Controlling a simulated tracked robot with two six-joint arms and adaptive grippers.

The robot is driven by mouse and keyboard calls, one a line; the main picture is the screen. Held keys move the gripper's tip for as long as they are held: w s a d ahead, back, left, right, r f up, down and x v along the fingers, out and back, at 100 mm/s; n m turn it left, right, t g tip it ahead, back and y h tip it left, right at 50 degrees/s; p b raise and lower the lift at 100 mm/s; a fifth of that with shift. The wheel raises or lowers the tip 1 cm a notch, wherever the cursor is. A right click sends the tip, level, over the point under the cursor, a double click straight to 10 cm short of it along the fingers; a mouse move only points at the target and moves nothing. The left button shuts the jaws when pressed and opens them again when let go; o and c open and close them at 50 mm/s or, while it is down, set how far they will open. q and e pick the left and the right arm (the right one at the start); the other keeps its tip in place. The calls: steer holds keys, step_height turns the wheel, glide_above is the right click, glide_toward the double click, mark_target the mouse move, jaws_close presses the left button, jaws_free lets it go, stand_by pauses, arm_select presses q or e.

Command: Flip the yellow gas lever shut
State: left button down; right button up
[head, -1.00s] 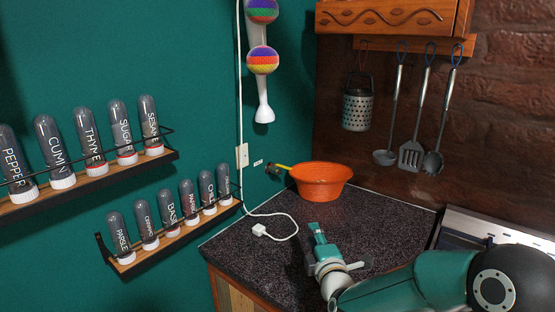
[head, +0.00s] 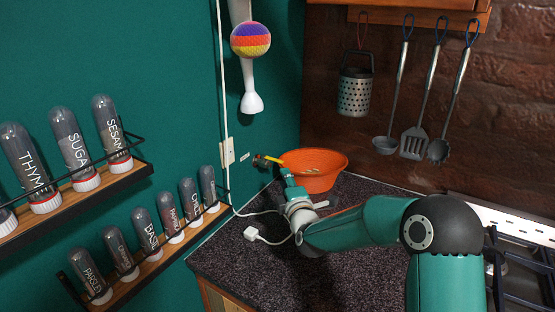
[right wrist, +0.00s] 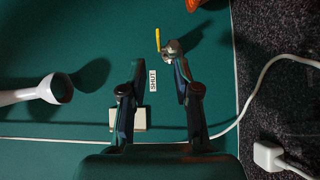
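The yellow lever (head: 273,160) sits on a small metal gas valve (head: 259,161) on the green wall, just left of the orange bowl. In the right wrist view the lever (right wrist: 157,40) points up the picture from the valve body (right wrist: 172,50), and a "SHUT" label (right wrist: 153,80) is on the wall below it. My right gripper (head: 286,172) is close to the valve. Its fingers are spread (right wrist: 158,66) with nothing between them. The right-hand fingertip overlaps the valve body in the picture; I cannot tell whether it touches. My left gripper is not in view.
An orange bowl (head: 316,182) stands on the dark counter (head: 270,270) behind my right gripper. A white cable with a plug (head: 252,234) lies at the counter's left edge. A wall socket (head: 227,152) and spice racks (head: 160,255) are to the left. Utensils (head: 413,143) hang at the right.

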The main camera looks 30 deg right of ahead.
mark_target(272, 159)
steer(key=p+x, duration=0.2)
steer(key=x, duration=0.7)
steer(key=shift+w+p, duration=0.3)
steer(key=shift+p, duration=0.05)
jaws_close()
